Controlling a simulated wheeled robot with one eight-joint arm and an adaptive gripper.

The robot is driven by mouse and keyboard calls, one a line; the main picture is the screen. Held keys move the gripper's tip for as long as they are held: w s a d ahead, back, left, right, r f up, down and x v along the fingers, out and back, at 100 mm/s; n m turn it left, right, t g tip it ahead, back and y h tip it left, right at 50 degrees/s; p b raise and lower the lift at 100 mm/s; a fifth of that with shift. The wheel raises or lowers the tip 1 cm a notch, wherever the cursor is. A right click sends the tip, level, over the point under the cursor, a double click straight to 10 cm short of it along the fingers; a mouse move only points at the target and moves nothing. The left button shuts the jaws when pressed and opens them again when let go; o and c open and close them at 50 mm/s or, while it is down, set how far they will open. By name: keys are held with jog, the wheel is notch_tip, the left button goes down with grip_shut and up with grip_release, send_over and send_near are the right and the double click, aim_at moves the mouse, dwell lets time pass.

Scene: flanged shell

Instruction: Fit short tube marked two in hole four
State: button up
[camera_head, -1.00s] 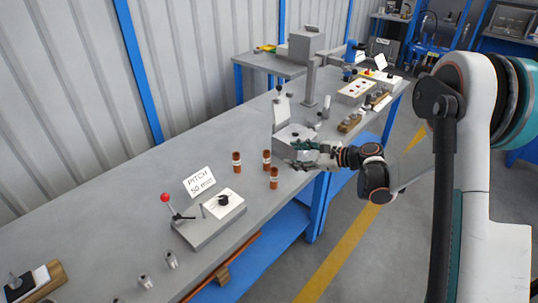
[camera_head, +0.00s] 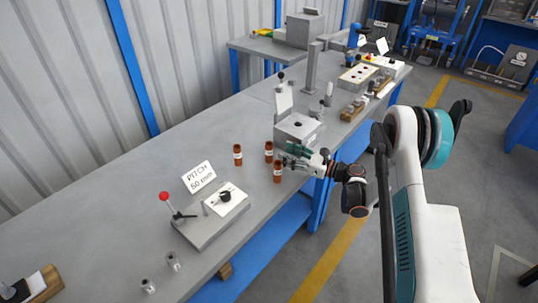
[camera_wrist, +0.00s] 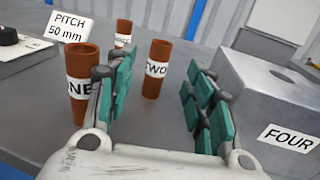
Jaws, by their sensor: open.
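The short tube marked TWO (camera_wrist: 155,72) is brown with a white label and stands upright on the bench. It is also in the head view (camera_head: 269,153). My gripper (camera_head: 290,156) is open and empty, low over the bench; in the wrist view the tube marked TWO appears between its green finger pads, farther ahead. The grey block labelled FOUR (camera_wrist: 262,108) stands to the right of the fingers, with a dark hole (camera_wrist: 281,76) in its top. In the head view this block (camera_head: 297,132) is behind my gripper.
A tube marked ONE (camera_wrist: 80,88) stands close beside the left finger, which partly covers it. A third tube (camera_wrist: 123,34) stands behind, its label hard to read. The PITCH 50 mm sign (camera_head: 199,178) and a fixture with a red-knobbed lever (camera_head: 210,220) stand at the left.

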aim_at(272, 150)
jog(key=shift+b+x, duration=0.3)
jog(key=shift+x, duration=1.3)
jog(key=x, duration=0.1)
jog(key=b+x, duration=0.1)
jog(key=x, duration=0.1)
jog(key=b+x, duration=0.1)
jog(key=x, duration=0.1)
jog(key=shift+f, duration=0.4)
jog(key=shift+r, duration=0.1)
grip_shut()
